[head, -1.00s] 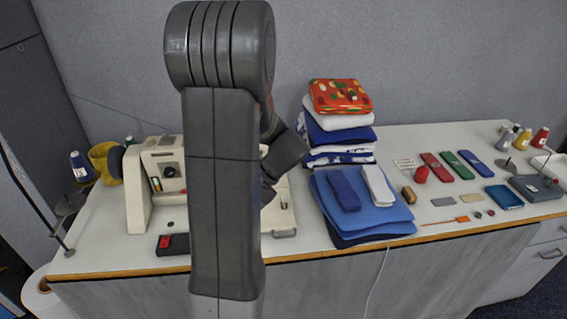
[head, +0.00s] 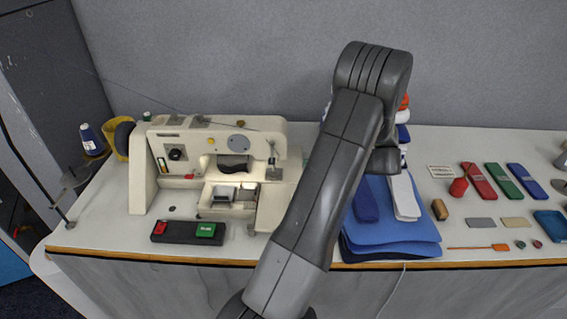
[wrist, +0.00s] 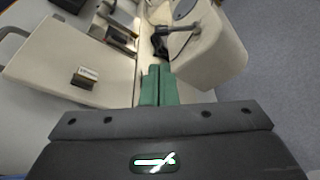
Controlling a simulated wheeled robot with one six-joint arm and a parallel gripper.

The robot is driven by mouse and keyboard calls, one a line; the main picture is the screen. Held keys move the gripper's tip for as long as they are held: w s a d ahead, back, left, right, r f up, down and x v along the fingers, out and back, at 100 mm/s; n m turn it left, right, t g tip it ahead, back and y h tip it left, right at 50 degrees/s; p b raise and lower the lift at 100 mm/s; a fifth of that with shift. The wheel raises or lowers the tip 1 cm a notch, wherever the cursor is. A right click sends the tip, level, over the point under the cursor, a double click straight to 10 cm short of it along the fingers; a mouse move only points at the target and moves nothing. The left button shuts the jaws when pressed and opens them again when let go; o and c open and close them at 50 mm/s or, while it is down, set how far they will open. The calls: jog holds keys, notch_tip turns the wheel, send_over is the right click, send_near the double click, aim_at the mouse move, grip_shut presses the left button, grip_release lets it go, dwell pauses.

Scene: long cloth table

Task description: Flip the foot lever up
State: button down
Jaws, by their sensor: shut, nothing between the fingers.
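The cream sewing machine (head: 215,135) stands at the left of the table in the head view. A small grey lever-like part (head: 272,153) sits at its right end. In the wrist view a dark, thin bar, apparently the foot lever (wrist: 180,29), sticks out sideways beside the machine's rounded head (wrist: 215,55). My gripper (wrist: 158,70) has its green fingers shut together, with nothing between them. The fingertips point at the area just below the lever; I cannot tell whether they touch it. In the head view my gripper is mostly hidden behind my arm.
A red and green button box (head: 187,231) lies in front of the machine. Blue folded cloth (head: 390,235) lies to the right, partly behind my arm.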

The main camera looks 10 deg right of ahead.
aim_at(272, 153)
jog(key=p+x, duration=0.2)
jog(key=x, duration=0.8)
jog(key=shift+s+r+m+p, duration=0.1)
jog(key=shift+s+m+p, duration=0.1)
jog(key=shift+m+p, duration=0.3)
dwell(0.3)
jog(key=s+r+m+g, duration=0.1)
jog(key=s+r+m+g+p, duration=0.1)
jog(key=r, duration=0.1)
jog(key=shift+a, duration=0.2)
dwell(0.5)
jog(key=shift+r+p, duration=0.5)
jog(key=shift+r, duration=0.25)
